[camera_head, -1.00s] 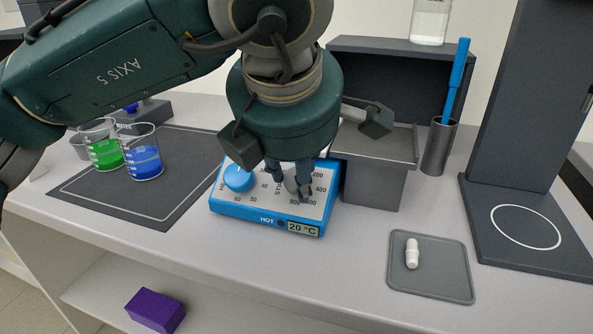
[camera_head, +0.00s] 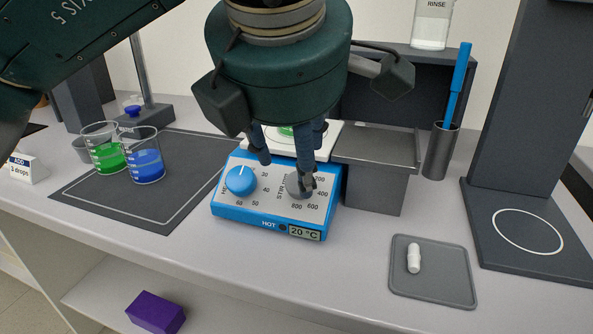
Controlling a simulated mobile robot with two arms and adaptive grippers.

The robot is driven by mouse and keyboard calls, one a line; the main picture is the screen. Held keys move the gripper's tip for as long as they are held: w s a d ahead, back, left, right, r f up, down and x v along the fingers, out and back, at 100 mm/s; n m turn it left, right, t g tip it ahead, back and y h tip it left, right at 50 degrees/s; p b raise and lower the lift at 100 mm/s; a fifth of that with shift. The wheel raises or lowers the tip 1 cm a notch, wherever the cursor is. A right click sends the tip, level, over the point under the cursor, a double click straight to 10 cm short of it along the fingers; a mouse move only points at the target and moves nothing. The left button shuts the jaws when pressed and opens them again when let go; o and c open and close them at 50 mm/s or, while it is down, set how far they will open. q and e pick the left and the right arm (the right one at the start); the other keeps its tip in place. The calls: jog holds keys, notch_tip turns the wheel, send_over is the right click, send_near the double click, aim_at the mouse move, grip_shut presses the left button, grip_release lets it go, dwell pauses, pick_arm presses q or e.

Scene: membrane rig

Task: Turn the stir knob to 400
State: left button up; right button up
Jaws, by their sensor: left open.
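The blue hot plate (camera_head: 262,217) stands on the bench with its sloped white panel facing me. Its blue heat knob (camera_head: 241,180) is on the left of the panel. The grey stir knob (camera_head: 297,188) is on the right, with numbers such as 200, 400, 600 and 800 around it. It is partly covered by a finger, so I cannot read its setting. My left gripper (camera_head: 284,172) points down, open, with one finger over the stir knob and the other further left above the panel. I cannot tell whether it touches the knob. My right gripper is not in view.
Green (camera_head: 108,157) and blue (camera_head: 147,166) beakers stand on a dark mat at left. A grey box (camera_head: 372,185) stands close right of the hot plate. A tray (camera_head: 433,288) with a white stir bar (camera_head: 413,258) lies at front right. A metal cup (camera_head: 439,152) holds a blue stick.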

pick_arm(q)
jog(key=v, duration=0.5)
jog(key=shift+s+r, duration=0.15)
jog(key=shift+r, duration=0.05)
